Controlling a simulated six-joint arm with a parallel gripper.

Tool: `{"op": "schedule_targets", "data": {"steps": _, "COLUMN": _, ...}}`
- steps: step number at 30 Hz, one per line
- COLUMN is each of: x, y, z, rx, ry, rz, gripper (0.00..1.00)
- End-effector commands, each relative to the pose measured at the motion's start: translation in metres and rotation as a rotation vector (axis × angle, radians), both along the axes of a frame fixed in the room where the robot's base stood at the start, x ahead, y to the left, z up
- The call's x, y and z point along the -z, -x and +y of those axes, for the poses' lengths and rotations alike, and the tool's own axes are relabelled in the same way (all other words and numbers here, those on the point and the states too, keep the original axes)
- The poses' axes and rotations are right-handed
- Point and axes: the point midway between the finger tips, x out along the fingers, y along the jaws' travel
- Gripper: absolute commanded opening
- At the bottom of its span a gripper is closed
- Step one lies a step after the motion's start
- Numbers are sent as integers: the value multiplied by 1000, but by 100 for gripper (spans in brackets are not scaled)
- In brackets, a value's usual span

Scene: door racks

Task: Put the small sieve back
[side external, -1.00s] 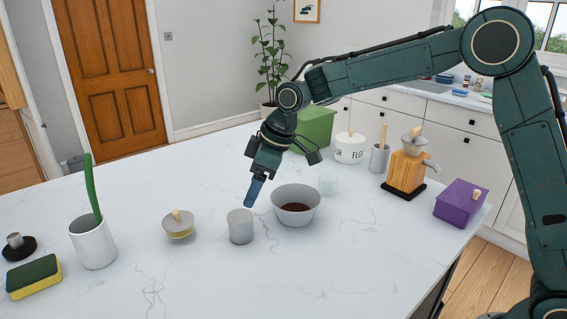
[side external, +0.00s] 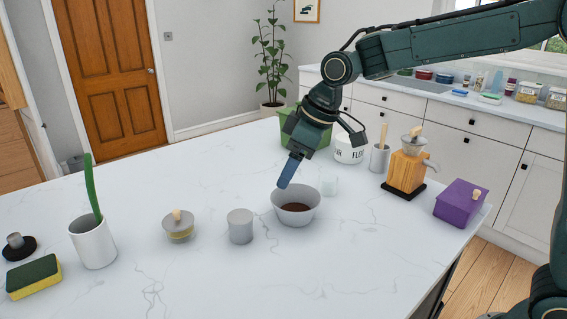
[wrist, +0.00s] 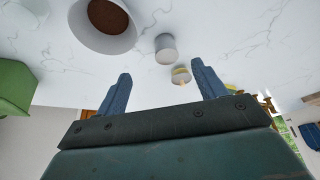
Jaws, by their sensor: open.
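No sieve is certain by its shape. A grey bowl-shaped piece with a wooden handle (side external: 412,142) sits on top of a wooden block (side external: 407,172) with a black base, and may be the small sieve. A grey round top with a wooden knob (side external: 177,222) sits over something yellowish on the counter at left; it also shows small in the wrist view (wrist: 181,75). My gripper (side external: 284,184) is open and empty, tilted down above the left rim of a grey bowl (side external: 296,216) with brown contents. In the wrist view its fingers (wrist: 162,86) stand wide apart.
A green box (side external: 305,130), flour canister (side external: 349,150) and utensil pot (side external: 380,158) stand behind. A purple box (side external: 460,203) is at right.

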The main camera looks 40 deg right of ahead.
Motion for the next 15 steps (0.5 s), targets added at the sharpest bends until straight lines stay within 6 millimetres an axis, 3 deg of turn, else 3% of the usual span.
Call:
{"op": "schedule_targets", "data": {"steps": 6, "x": -28, "y": 53, "z": -27, "rx": 116, "ry": -1, "rz": -17, "gripper": 70}}
{"op": "schedule_targets", "data": {"steps": 15, "x": -45, "y": 127, "z": -59, "rx": 274, "ry": -7, "rz": -36, "gripper": 70}}
